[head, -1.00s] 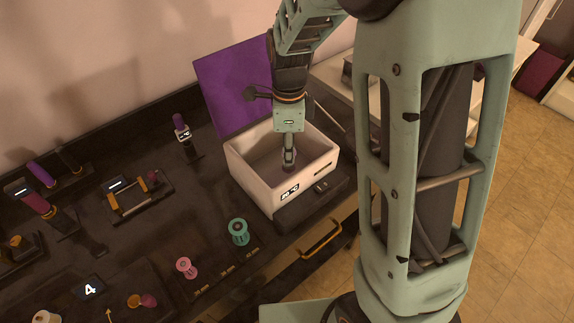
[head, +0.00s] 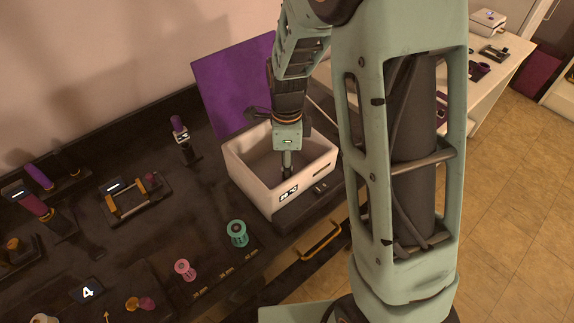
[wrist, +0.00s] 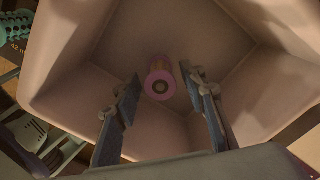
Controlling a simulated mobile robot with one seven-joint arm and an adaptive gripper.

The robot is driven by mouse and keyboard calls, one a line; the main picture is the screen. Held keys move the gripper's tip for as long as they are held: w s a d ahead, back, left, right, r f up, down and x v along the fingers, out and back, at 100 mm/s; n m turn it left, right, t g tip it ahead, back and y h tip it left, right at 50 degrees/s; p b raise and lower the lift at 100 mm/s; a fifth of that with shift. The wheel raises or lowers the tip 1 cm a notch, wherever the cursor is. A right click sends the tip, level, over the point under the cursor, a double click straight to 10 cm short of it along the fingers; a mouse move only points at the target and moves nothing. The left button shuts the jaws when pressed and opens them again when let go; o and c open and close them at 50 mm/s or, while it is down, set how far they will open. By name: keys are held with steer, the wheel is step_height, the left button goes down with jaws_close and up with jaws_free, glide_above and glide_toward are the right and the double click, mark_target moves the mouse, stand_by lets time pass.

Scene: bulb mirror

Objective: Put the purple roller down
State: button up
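The roller (wrist: 159,82), pinkish-purple with a dark round centre, is inside the white open-topped box (head: 251,182). In the wrist view it shows end-on, between my two fingers, with a gap on each side. My gripper (wrist: 160,88) is open around or just above it; the exact height is hard to tell. In the head view my gripper (head: 287,172) reaches down into the box, and the roller is hidden there. The box also surrounds the fingers in the wrist view (wrist: 75,55).
A purple panel (head: 235,85) stands up behind the box. A teal spool (head: 238,233) and a pink spool (head: 185,269) stand on the dark bench (head: 225,290) in front. Several fixtures fill the bench's left side. A pale side table (head: 478,85) is at the right.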

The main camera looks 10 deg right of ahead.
step_height(320, 180, up, 12)
steer(key=shift+r+p, duration=0.25)
steer(key=shift+p, duration=0.05)
stand_by(0.4)
stand_by(0.4)
